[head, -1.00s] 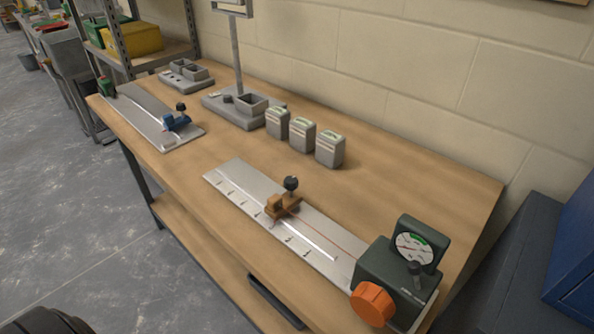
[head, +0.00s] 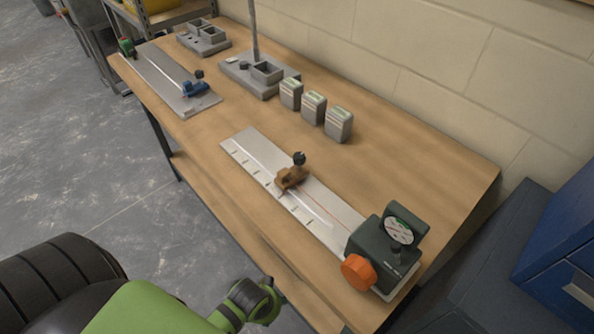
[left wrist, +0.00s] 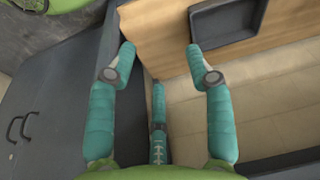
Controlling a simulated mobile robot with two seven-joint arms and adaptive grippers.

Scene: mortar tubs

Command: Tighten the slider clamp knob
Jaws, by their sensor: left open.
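The slider clamp (head: 290,178) is a brown-orange block on the near metal rail, with a black round knob (head: 299,158) on top. In the head view, my green left arm (head: 240,305) comes in low at the bottom, in front of the bench edge and well short of the clamp. Its fingers are not clear there. In the left wrist view, my left gripper (left wrist: 160,58) is open and empty, its teal fingers apart near a wooden panel. The knob is not in that view. My right gripper is not in view.
The near rail (head: 245,145) ends at a dark green gauge box (head: 385,245) with an orange knob (head: 358,270). A second rail (head: 155,70) carries a blue slider (head: 194,88). Several grey blocks and a stand (head: 254,75) sit behind. A black tray-like fitting (left wrist: 228,22) is near the fingers.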

